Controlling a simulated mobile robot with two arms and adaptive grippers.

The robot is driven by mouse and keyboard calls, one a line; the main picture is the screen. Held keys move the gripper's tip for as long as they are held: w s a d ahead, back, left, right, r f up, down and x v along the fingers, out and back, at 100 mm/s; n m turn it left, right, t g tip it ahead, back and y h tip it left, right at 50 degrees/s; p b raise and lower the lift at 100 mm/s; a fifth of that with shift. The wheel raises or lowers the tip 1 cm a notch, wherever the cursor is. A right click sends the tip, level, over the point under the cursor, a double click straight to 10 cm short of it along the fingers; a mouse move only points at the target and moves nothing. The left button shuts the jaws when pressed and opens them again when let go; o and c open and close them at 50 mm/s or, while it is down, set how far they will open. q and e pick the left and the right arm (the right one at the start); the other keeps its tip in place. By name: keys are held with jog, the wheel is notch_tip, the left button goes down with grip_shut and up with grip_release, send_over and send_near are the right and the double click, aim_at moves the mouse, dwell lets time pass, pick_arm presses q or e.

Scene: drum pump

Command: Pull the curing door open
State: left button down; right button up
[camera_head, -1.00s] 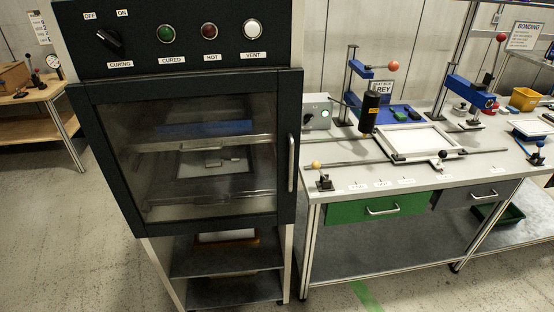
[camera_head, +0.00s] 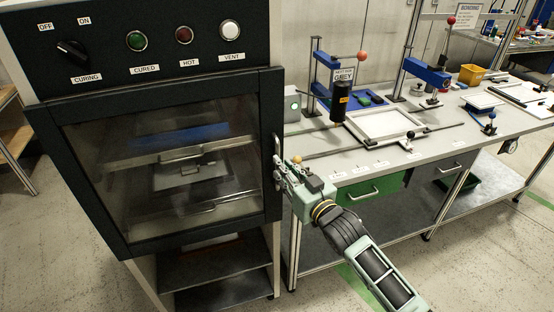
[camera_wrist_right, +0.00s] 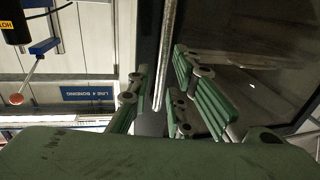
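The curing door (camera_head: 165,165) is a dark-framed glass door on the curing cabinet, and it looks shut. Its upright metal handle (camera_head: 277,152) is on the right edge of the door. My right gripper (camera_head: 281,172) is at the lower part of the handle, its arm coming from the lower right. In the right wrist view, the handle bar (camera_wrist_right: 168,55) runs between the green-padded fingers of the right gripper (camera_wrist_right: 160,100). The fingers stand apart with gaps beside the bar, so the gripper looks open. My left gripper is not in view.
The control panel (camera_head: 150,45) with a knob and several lights is above the door. Open shelves (camera_head: 215,270) are below it. A workbench (camera_head: 330,160) with a green drawer (camera_head: 372,190) stands close on the right. Floor in front is clear.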

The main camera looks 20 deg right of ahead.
jog(key=x, duration=0.4)
jog(key=shift+a+p, duration=0.15)
jog(key=shift+p, duration=0.15)
jog(key=shift+c, duration=0.4)
grip_shut()
